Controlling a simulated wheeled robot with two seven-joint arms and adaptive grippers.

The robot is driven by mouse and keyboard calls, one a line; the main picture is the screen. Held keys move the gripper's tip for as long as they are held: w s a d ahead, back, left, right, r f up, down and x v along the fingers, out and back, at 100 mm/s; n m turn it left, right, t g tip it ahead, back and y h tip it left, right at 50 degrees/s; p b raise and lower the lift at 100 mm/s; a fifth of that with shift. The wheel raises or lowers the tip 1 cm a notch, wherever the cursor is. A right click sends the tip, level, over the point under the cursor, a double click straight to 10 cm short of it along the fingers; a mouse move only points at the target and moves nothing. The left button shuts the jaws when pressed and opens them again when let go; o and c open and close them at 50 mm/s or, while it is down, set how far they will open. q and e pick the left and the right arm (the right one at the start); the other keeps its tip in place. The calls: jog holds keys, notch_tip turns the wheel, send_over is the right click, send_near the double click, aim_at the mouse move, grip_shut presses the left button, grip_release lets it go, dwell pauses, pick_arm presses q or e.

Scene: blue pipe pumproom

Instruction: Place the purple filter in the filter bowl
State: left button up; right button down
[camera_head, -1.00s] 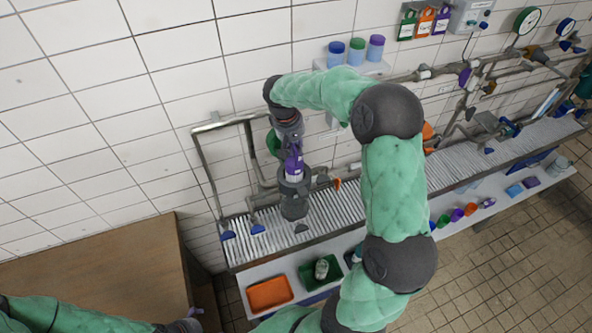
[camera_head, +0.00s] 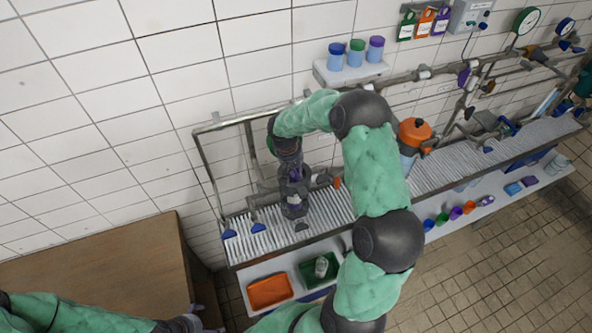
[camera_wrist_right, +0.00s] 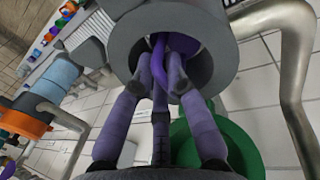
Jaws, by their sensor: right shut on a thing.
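The purple filter (camera_wrist_right: 182,43) is inside the mouth of the grey filter bowl (camera_wrist_right: 122,40) in the right wrist view, mostly hidden by the bowl wall and my fingers. My right gripper (camera_wrist_right: 164,78) is shut on the filter, with its fingertips at the bowl's opening. In the head view the right gripper (camera_head: 292,174) points down into the bowl (camera_head: 295,208) on the pipe rack, and the filter is hardly visible. My left gripper (camera_head: 203,322) is at the bottom edge of the head view; its jaws cannot be made out.
Pipes (camera_head: 208,175) surround the bowl, over a ribbed drain grate (camera_head: 330,207). A green disc (camera_wrist_right: 210,140) is close below the gripper in the wrist view. An orange-topped housing (camera_head: 414,133) stands to the right. Orange (camera_head: 269,291) and green trays lie on the lower shelf.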

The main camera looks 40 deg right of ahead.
jog(key=shift+f, duration=0.1)
jog(key=c, duration=1.5)
grip_release()
